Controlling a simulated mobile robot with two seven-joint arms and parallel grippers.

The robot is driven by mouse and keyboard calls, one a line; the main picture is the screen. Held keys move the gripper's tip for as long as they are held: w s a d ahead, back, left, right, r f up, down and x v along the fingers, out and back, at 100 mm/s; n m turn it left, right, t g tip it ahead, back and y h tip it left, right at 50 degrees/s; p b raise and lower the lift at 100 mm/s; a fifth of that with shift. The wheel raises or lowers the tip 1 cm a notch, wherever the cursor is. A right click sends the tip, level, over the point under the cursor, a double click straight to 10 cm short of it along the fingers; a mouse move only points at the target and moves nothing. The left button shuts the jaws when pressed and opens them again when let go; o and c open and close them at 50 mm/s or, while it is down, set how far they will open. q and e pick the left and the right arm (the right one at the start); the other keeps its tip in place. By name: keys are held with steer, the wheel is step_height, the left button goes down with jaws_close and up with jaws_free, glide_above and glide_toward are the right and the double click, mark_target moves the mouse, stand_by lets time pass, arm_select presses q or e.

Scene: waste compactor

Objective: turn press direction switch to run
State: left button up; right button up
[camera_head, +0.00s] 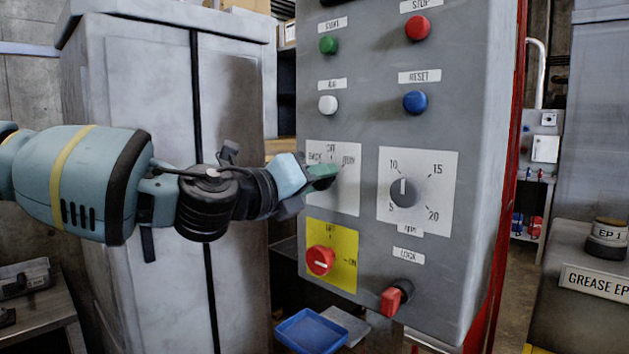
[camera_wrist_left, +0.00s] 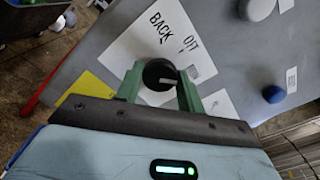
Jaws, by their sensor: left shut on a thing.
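The press direction switch is a round black knob (camera_wrist_left: 156,72) on a white plate (camera_head: 347,200) marked BACK, OFF and RUN. My left gripper (camera_head: 324,176) reaches it from the left, its green fingers hiding the knob in the head view. In the left wrist view the two green fingers (camera_wrist_left: 158,84) stand on either side of the knob, shut on it. A short white mark on the knob points to the right in that view, away from BACK; its exact setting I cannot tell. My right gripper is not in view.
The grey panel also carries a timer dial (camera_head: 404,192) right of the switch, a red switch on a yellow plate (camera_head: 344,277) below, and a red lock handle (camera_head: 393,299). Green, red, white and blue buttons sit above. A grey cabinet (camera_head: 238,220) stands behind my left arm.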

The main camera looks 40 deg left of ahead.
arm_select(q)
steer(key=o, duration=1)
steer(key=s, duration=0.5)
steer(key=s+p, duration=0.1)
steer(key=s, duration=0.1)
steer(key=shift+s+a, duration=0.3)
steer(key=shift+s, duration=0.1)
stand_by(0.3)
